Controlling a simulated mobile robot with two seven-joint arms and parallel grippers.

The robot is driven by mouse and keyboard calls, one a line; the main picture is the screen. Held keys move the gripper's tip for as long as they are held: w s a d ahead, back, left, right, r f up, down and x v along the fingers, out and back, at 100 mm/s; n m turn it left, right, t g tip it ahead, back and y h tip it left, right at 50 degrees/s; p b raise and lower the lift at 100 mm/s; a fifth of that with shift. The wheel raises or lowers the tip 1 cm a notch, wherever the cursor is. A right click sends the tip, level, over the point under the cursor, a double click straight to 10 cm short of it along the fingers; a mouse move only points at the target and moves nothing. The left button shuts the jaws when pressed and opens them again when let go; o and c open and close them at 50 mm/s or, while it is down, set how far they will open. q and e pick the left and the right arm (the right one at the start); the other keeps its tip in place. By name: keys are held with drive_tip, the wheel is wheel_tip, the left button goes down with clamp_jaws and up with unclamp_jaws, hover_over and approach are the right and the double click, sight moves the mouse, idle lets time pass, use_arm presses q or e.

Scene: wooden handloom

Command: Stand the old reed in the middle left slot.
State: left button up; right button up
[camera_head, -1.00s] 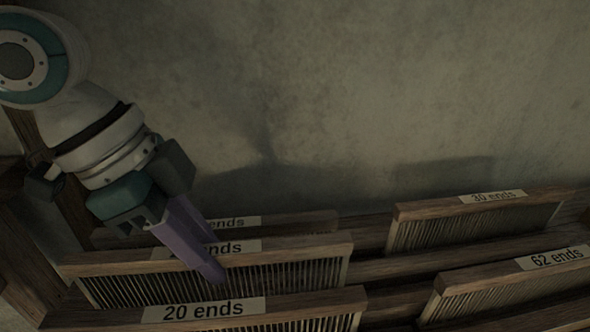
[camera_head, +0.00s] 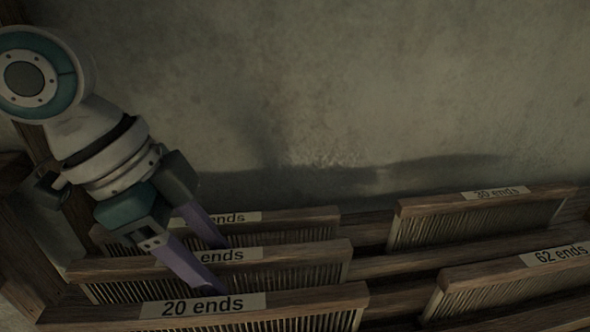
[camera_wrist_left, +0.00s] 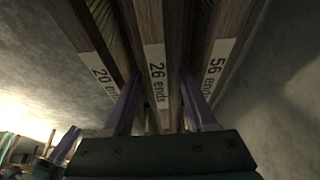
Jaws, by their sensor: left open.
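The reed labelled 26 ends (camera_wrist_left: 155,55) stands between two others in the left wrist view. In the head view it is the middle left reed (camera_head: 310,252), upright in the rack, its label partly hidden by a finger. My left gripper (camera_head: 218,266) is open, with one purple finger on each side of this reed's top bar. In the left wrist view the fingers of this gripper (camera_wrist_left: 158,92) also straddle the bar, with gaps visible. How deep the reed sits in its slot is hidden.
The 20 ends reed (camera_head: 320,299) stands in front and the 56 ends reed (camera_wrist_left: 222,60) behind, both close to the fingers. The 30 ends reed (camera_head: 430,209) and 62 ends reed (camera_head: 490,274) stand at right. A bare wall (camera_head: 380,90) rises behind.

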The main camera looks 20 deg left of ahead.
use_arm(q)
drive_tip(key=p+v, duration=0.4)
drive_tip(key=v, duration=0.5)
drive_tip(key=shift+s+r, duration=0.1)
drive_tip(key=shift+r, duration=0.35)
idle(1.0)
